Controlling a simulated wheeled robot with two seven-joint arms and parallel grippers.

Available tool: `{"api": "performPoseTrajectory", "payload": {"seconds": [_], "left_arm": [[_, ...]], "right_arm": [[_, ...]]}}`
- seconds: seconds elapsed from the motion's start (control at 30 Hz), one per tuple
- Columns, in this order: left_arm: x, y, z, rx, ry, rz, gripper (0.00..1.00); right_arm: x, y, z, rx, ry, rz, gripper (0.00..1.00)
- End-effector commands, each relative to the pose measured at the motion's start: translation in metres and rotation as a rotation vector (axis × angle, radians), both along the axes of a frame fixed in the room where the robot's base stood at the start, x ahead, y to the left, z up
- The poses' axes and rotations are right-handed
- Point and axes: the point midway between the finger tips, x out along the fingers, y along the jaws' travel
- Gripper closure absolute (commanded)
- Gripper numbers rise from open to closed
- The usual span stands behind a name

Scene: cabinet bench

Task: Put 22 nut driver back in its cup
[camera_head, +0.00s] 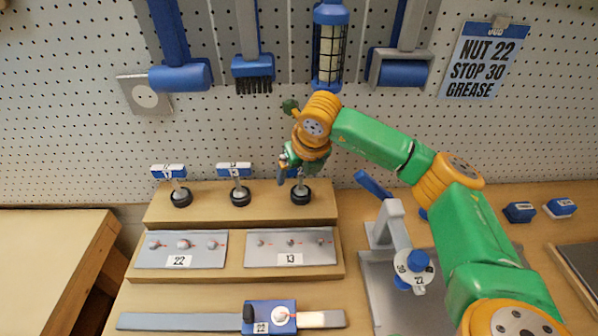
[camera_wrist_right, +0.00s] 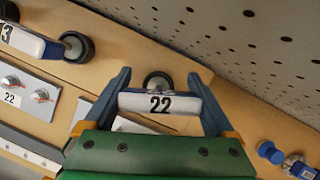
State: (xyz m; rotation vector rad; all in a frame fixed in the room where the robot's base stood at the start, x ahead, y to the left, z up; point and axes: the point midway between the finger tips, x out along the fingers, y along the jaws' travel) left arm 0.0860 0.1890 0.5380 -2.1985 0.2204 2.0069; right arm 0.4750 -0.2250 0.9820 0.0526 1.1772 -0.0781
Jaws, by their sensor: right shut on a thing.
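The 22 nut driver (camera_wrist_right: 160,103) has a white and blue crossbar handle marked 22. My right gripper (camera_wrist_right: 159,88) is shut on it, one blue finger at each end of the handle. In the head view my right gripper (camera_head: 300,170) is over the right end of the back wooden step, mostly covering the driver. Directly below it stands a dark round cup (camera_head: 301,196), which also shows just beyond the handle in the wrist view (camera_wrist_right: 158,78). The driver's shank lines up with this cup; I cannot tell how deep it sits. My left gripper is not in view.
Two other drivers (camera_head: 180,185) (camera_head: 240,185) stand in cups to the left. Plates marked 22 (camera_head: 150,260) and 13 (camera_head: 265,258) lie on the front step. A grey press-like stand (camera_head: 384,232) is at the right. A pegboard with hanging tools rises close behind.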

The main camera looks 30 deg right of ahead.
Motion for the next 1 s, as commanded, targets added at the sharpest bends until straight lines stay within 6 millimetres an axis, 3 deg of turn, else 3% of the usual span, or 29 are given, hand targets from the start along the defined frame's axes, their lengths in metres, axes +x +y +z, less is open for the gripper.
{"api": "performPoseTrajectory", "payload": {"seconds": [0.07, 0.1, 0.13, 0.37, 0.73, 1.0], "left_arm": [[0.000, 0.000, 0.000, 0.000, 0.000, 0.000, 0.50], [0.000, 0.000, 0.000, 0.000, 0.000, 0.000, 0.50], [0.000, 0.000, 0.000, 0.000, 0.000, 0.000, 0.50], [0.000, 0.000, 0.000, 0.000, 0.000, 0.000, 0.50], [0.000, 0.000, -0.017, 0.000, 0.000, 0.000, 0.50], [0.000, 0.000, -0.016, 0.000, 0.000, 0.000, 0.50]], "right_arm": [[0.000, 0.000, 0.001, 0.000, -0.001, 0.000, 0.97], [0.000, 0.000, 0.001, 0.000, -0.001, 0.000, 0.08], [0.000, 0.000, 0.001, 0.000, -0.001, 0.000, 0.00], [0.000, 0.000, 0.001, 0.000, 0.000, 0.000, 0.00], [-0.024, 0.002, 0.060, 0.001, -0.004, -0.001, 0.00], [-0.027, 0.002, 0.066, 0.000, 0.000, 0.000, 0.00]]}}
